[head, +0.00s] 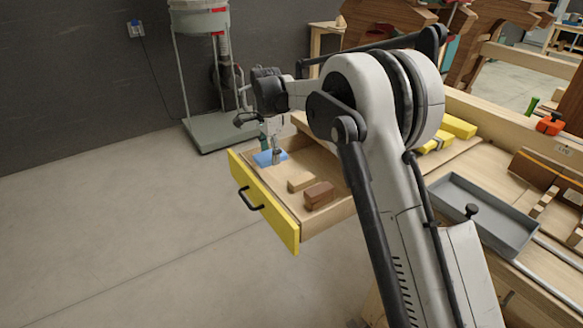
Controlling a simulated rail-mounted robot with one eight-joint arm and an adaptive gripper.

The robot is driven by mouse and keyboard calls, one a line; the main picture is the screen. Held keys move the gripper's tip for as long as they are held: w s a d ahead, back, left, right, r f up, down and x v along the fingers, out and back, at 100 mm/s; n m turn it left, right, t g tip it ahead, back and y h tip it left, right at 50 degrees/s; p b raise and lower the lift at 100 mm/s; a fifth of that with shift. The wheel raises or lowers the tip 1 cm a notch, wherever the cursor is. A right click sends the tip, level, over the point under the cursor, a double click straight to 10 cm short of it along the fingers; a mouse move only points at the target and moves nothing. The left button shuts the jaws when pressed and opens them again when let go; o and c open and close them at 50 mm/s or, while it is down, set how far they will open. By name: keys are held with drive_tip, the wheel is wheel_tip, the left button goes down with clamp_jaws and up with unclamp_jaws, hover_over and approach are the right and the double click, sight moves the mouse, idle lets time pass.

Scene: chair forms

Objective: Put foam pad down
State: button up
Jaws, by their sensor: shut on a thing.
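The foam pad is taken to be the flat blue piece (264,159) in the far left corner of the open drawer. My gripper (271,156) reaches down into the drawer from above, with its fingertips at the pad. It is shut on the pad, though the fingers are small in this view and partly cover it. I cannot tell whether the pad touches the drawer floor. The drawer (245,183) has a yellow front with a black handle and is pulled out from the workbench.
In the drawer, a light wood block (300,182) and a darker brown block (319,194) lie nearer the front right, apart from the pad. Bare drawer floor lies between. A grey tray (470,200) and yellow blocks (458,127) are on the bench. A grey-green machine (205,130) stands behind.

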hover_over(286, 170)
wheel_tip(286, 170, down, 5)
drive_tip(key=shift+d, duration=0.1)
drive_tip(key=shift+f, duration=1.95)
drive_tip(key=shift+f, duration=0.25)
drive_tip(key=o, duration=0.8)
drive_tip(key=shift+r, duration=0.1)
